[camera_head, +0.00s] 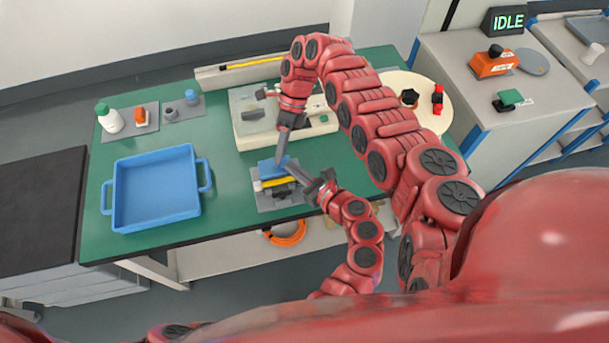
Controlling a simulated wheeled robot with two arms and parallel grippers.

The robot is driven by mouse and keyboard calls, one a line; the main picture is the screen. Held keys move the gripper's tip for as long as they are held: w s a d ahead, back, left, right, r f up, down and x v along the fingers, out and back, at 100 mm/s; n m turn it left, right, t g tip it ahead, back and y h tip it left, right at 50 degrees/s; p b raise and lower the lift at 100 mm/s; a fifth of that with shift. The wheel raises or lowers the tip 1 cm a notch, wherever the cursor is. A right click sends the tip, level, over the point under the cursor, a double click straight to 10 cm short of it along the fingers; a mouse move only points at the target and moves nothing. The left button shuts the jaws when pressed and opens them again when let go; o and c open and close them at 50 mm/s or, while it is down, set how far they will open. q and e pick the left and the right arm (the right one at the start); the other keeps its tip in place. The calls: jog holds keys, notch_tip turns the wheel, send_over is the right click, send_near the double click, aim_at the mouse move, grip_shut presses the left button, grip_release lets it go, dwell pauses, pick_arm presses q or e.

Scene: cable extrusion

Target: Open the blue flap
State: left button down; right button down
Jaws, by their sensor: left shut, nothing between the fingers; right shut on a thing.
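The blue flap (268,167) is on a small fixture with a yellow strip (280,182) and a dark part, on a grey mat (262,202) near the table's front edge. My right gripper (280,158) reaches down from above, shut on the blue flap at its right part. My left gripper (290,163) comes in from the lower right, shut and empty, its tip close beside the flap and the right fingertips. Whether it touches the flap is not clear. The grippers hide part of the flap and the fixture's right side.
A blue tray (117,197) stands on the green table (232,206) at left. A cream machine (247,133) stands behind the flap. A white bottle (109,118) and small items are at back left. A round cream plate (429,117) is at right. A screen (507,22) reads IDLE.

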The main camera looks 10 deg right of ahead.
pick_arm(q)
jog(key=shift+w+a+f, duration=0.1)
jog(key=shift+w+a, duration=0.1)
jog(key=shift+w, duration=0.1)
